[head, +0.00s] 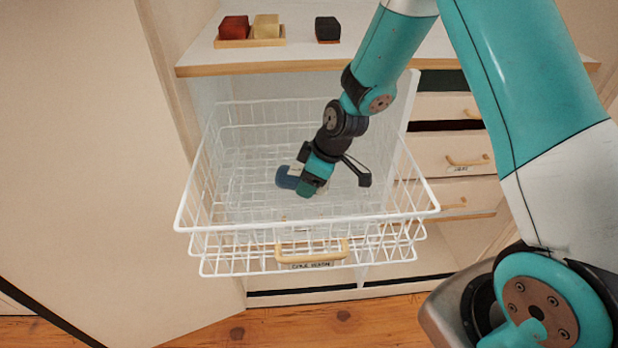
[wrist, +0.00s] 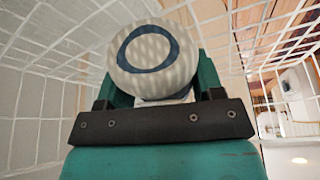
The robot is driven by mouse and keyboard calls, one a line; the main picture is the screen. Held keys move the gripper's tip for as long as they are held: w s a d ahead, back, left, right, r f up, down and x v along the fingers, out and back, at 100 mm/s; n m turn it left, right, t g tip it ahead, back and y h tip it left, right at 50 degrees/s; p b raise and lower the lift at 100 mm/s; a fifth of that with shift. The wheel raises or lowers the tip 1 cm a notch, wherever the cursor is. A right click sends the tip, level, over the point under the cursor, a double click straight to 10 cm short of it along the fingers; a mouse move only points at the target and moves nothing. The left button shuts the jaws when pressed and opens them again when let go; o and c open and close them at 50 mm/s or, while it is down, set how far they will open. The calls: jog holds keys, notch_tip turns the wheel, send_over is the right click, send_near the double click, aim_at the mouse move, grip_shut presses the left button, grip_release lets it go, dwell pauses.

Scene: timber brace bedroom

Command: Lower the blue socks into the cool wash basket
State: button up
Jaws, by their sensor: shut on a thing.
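The cool wash basket (head: 308,222) is a white wire basket, pulled out of the cabinet, with a wooden handle and a label at its front. My gripper (head: 304,183) reaches down inside it, near the middle. It is shut on the blue socks (head: 287,178), which show as a small blue shape at the fingers. In the wrist view the socks (wrist: 152,55) are a rounded pale bundle with a blue ring, between the two teal fingers. Basket wires surround them. I cannot tell whether the socks touch the basket floor.
A shelf (head: 330,65) above the basket holds a wooden tray (head: 250,43) with a red block and a cream block, and a dark block (head: 327,29) beside it. Drawers (head: 455,150) stand at the right. A pale door panel (head: 90,150) stands at the left.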

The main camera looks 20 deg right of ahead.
jog(key=shift+f+b, duration=0.65)
jog(key=shift+f, duration=0.2)
dwell(0.3)
jog(key=o, duration=1)
jog(key=p+v, duration=0.2)
jog(key=v, duration=1.5)
jog(key=s+a+r+m+g+p, duration=0.1)
jog(key=s+a+r+p, duration=0.2)
jog(key=s+r, duration=0.3)
jog(key=s+a+r+m+p, duration=0.1)
jog(key=s+a+r+p, duration=0.3)
jog(key=s+r, duration=0.3)
jog(key=s+a+r+m+g+p, duration=0.1)
jog(key=s+a+r+p, duration=0.3)
jog(key=s+r, duration=0.3)
jog(key=shift+s+a+r+m+g+y, duration=0.1)
jog(key=shift+s+a+m+g+y, duration=0.1)
jog(key=shift+s, duration=0.25)
jog(key=shift+s+a+m+g+y, duration=0.1)
jog(key=shift+s+a+m, duration=0.1)
jog(key=shift+s, duration=0.25)
